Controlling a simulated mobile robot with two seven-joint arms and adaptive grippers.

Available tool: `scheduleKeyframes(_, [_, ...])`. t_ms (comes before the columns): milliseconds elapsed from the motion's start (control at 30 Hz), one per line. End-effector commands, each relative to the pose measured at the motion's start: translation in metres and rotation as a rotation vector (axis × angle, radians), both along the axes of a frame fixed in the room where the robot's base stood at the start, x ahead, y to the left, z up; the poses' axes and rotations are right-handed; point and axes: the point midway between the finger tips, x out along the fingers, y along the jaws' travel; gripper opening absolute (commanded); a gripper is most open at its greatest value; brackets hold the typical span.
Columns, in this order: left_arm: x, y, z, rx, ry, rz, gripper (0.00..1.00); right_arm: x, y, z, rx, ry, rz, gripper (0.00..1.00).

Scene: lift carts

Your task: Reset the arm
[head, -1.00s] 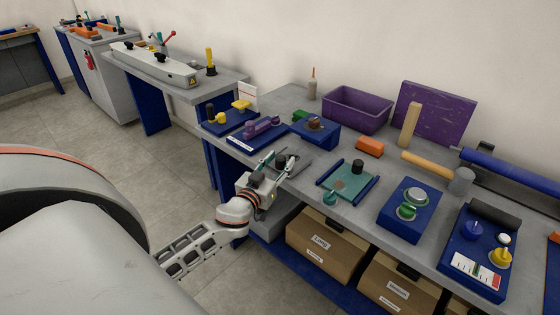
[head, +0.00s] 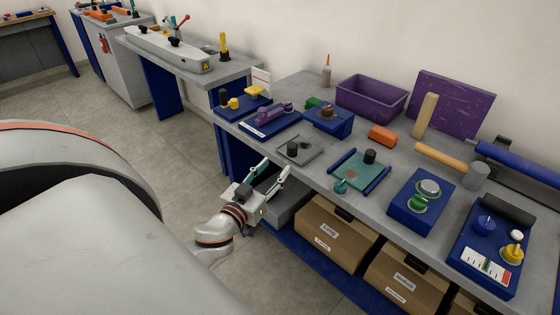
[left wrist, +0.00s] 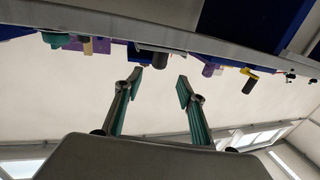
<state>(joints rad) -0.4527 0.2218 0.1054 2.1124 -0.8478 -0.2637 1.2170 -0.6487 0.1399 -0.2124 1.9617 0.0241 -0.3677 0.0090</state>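My left gripper (head: 272,176) is in front of the workbench's front edge in the head view, close to the grey plate with a black knob (head: 298,149). Its two fingers are spread apart with nothing between them. The left wrist view also shows the left gripper (left wrist: 160,84) open and empty, with the bench edge (left wrist: 160,48) across the top of an upside-down looking picture. My right gripper is not in view.
The workbench holds a teal plate (head: 358,172), blue boxes with knobs (head: 421,202), a purple bin (head: 371,99) and an orange block (head: 383,135). Cardboard boxes (head: 335,233) stand on the shelf below. Open floor (head: 120,150) lies to the left.

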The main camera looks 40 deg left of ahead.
Motion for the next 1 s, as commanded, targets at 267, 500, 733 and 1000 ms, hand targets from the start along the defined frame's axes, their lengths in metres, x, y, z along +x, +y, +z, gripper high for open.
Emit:
scheduleKeyframes(267, [-0.009, -0.001, 0.001, 0.0, -0.001, 0.001, 0.4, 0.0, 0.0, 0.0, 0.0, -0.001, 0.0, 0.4])
scheduleKeyframes(500, [-0.009, -0.001, 0.0, 0.0, -0.001, 0.001, 0.4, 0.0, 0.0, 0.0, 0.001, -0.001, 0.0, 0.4])
scheduleKeyframes(733, [-0.009, -0.002, -0.001, 0.0, 0.003, 0.0, 0.4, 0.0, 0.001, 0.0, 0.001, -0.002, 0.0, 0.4])
scheduleKeyframes(1000, [-0.032, -0.053, -0.083, 0.037, 0.201, -0.079, 0.4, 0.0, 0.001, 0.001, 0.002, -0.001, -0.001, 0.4])
